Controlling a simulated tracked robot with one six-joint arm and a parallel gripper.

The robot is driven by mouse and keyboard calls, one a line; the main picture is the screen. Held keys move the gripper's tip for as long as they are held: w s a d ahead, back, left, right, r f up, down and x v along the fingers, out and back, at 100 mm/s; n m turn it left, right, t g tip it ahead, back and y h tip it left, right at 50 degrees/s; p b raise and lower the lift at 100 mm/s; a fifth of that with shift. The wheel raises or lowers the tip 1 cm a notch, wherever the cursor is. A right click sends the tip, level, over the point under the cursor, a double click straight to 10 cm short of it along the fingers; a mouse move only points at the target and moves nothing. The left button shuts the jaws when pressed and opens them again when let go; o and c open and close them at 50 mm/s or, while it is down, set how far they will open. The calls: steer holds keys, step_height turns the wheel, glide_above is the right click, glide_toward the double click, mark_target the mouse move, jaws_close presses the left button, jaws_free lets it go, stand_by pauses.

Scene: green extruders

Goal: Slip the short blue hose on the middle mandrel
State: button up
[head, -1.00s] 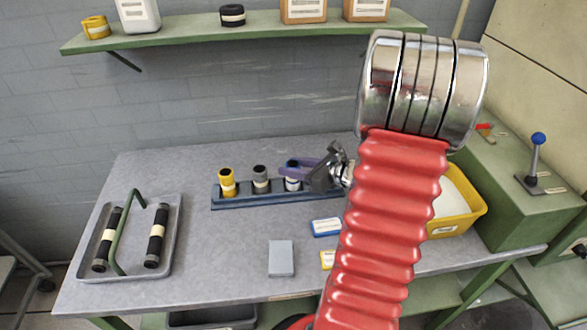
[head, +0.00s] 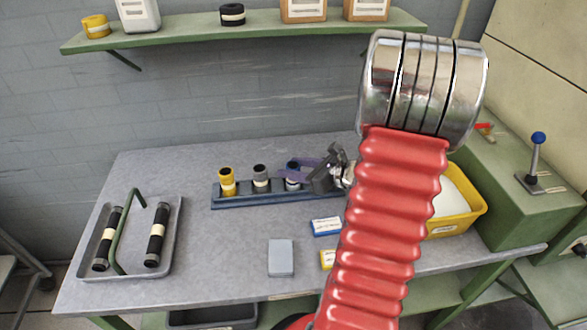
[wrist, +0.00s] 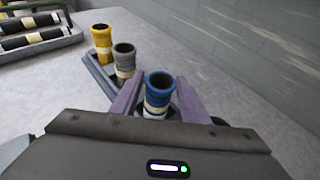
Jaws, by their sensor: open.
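The short blue hose (wrist: 159,86) with a cream band stands upright at the near end of the rack in the wrist view. Its dark blue top also shows in the head view (head: 292,165), partly covered by my gripper. My gripper (wrist: 157,84) is open, with one purple finger on each side of the blue hose. I cannot tell whether either finger touches it. In the head view my gripper (head: 285,173) reaches in from the right. I cannot pick out a middle mandrel in these views.
The dark blue rack (head: 240,202) also holds a yellow hose (head: 227,182) and a grey hose (head: 260,180) upright. A grey tray (head: 178,215) at left holds two black banded rolls and a green bar. A grey block (head: 281,258) and a yellow bin (head: 455,231) stand nearer and right.

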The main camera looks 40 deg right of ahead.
steer(key=v, duration=1.1)
steer(key=shift+s+r, duration=0.2)
steer(key=shift+s, duration=0.15)
stand_by(0.4)
steer(key=w+a+r+n+g+y, duration=0.15)
steer(key=a+n+g, duration=0.25)
steer(key=a+n, duration=0.55)
steer(key=a+r+n+g+y, duration=0.15)
steer(key=a+n+g, duration=0.35)
steer(key=a, duration=0.8)
steer(key=s+a+r+n+h, duration=0.2)
steer(key=a+n, duration=0.3)
steer(key=n, duration=0.4)
steer(key=s+a+r+n+t+h, duration=0.1)
steer(key=s+a+r+n+h, duration=0.2)
steer(key=n, duration=0.7)
steer(key=shift+s+a+r+h, duration=0.3)
steer(key=shift+s+a+r, duration=0.05)
steer(key=shift+a+r, duration=0.45)
steer(key=shift+f, duration=0.1)
